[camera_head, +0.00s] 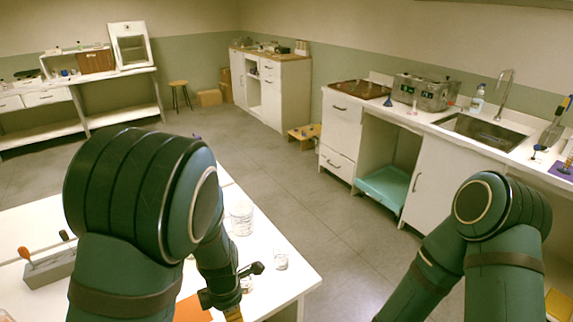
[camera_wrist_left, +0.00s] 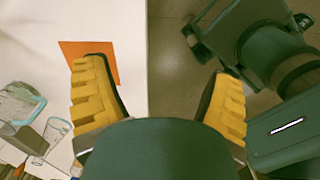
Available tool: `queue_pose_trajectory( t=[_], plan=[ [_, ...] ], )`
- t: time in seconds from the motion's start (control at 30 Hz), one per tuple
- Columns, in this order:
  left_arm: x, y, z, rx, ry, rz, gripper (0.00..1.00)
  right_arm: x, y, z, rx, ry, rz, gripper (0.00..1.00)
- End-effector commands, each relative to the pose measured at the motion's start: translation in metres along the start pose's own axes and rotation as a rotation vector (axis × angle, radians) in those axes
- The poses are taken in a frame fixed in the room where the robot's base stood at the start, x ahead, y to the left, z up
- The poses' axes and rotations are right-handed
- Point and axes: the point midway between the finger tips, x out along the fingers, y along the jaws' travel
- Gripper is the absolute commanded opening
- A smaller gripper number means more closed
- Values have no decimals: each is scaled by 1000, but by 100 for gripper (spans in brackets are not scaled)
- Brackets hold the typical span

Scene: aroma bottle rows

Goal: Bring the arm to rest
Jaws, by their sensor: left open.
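My left arm reaches down over the near white table (camera_head: 285,240) in the head view, and its gripper's yellow finger just shows at the bottom edge. In the left wrist view my left gripper (camera_wrist_left: 160,90) is open, with its two yellow fingers wide apart and nothing between them. One finger is over an orange sheet (camera_wrist_left: 85,48) on the table, and the other is over the floor past the table edge. My right arm is bent at the right of the head view, and its gripper is outside the frame.
A clear jar (camera_head: 241,218) and a small glass (camera_head: 281,260) stand near my left forearm. Glassware (camera_wrist_left: 56,130) lies left of the fingers in the wrist view. A grey block (camera_head: 50,268) is at the left. The sink counter (camera_head: 420,118) is at the right; floor between is clear.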

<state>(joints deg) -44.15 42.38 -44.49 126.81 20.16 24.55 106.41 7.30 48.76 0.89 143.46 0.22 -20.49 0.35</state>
Motion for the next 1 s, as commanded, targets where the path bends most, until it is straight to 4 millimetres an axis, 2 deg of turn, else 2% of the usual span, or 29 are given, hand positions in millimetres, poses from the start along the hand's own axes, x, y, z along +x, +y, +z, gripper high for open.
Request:
queue_pose_trajectory(
  t=[0.27,0.43,0.6,0.8,1.0],
  plan=[
    [52,-16,-24,455,-14,-20,84,0,0,-1,0,2,0,34],
    [85,-37,-34,847,-71,-13,84,0,0,-1,0,2,0,34],
    [108,-60,-33,1258,-162,54,84,0,0,-1,0,2,0,34],
    [117,-82,-22,1651,-250,205,84,0,0,-1,0,2,0,34],
    [116,-90,-14,1845,-276,322,84,0,0,-1,0,2,0,34]
  ],
)
